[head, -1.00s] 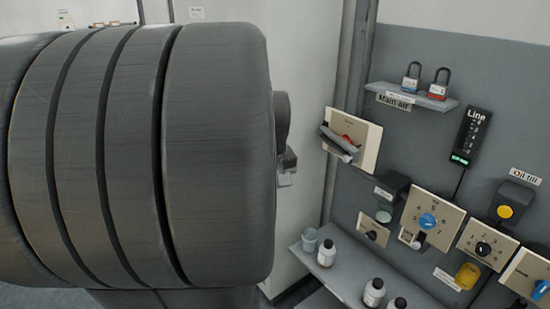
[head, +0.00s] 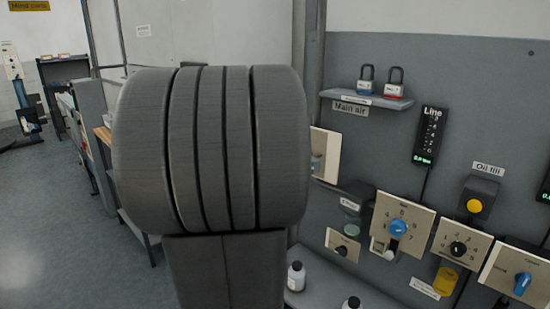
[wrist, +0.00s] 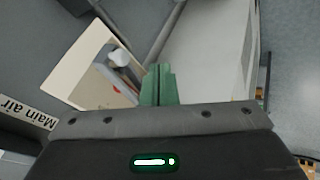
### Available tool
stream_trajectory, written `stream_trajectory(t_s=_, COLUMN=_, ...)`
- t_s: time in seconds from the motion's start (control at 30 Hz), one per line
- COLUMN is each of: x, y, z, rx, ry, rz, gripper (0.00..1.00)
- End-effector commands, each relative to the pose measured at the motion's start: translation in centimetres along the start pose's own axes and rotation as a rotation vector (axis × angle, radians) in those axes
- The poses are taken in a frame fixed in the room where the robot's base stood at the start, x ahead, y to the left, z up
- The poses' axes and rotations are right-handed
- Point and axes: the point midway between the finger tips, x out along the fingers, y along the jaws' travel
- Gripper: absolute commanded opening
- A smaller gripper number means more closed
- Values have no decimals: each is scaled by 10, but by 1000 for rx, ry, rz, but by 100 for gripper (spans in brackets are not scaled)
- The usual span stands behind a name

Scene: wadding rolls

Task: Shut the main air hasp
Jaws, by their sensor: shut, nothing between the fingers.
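The main air plate (head: 325,155) is a cream panel on the grey wall board, below the "Main air" label (head: 350,108). In the head view only its right part shows; my arm covers the rest. The wrist view shows the plate (wrist: 72,75) with a grey flap (wrist: 122,76), a pale rounded piece (wrist: 120,57) and a bit of red beside it. Whether the flap lies fully against the plate cannot be told. My gripper (wrist: 158,76) has its green fingers together, empty, just right of the flap; contact is unclear. The head view hides my gripper.
A shelf (head: 368,100) with two padlocks sits above the plate. Knob panels (head: 402,227) and a yellow oil-fill button (head: 474,206) are to the right. Bottles (head: 296,276) stand on the lower ledge. Open floor (head: 50,210) lies to the left.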

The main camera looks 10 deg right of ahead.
Motion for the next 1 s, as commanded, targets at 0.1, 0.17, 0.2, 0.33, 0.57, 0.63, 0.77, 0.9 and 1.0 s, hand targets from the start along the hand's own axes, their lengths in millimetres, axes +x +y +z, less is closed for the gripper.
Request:
stream_trajectory(t_s=0.1, x=25, y=0, z=1, rx=1, ry=-4, rz=0, gripper=0)
stream_trajectory(t_s=0.17, x=26, y=13, z=0, rx=5, ry=-3, rz=1, gripper=0)
stream_trajectory(t_s=0.2, x=28, y=18, z=0, rx=4, ry=-3, rz=2, gripper=0)
stream_trajectory(t_s=0.33, x=35, y=30, z=0, rx=3, ry=-2, rz=1, gripper=0)
stream_trajectory(t_s=0.57, x=39, y=36, z=0, rx=0, ry=0, rz=0, gripper=0)
stream_trajectory(t_s=0.63, x=39, y=36, z=0, rx=0, ry=0, rz=0, gripper=0)
stream_trajectory(t_s=0.77, x=39, y=36, z=0, rx=0, ry=0, rz=0, gripper=0)
stream_trajectory(t_s=0.9, x=41, y=44, z=2, rx=4, ry=-1, rz=0, gripper=0)
stream_trajectory(t_s=1.0, x=46, y=60, z=6, rx=4, ry=-3, rz=1, gripper=0)
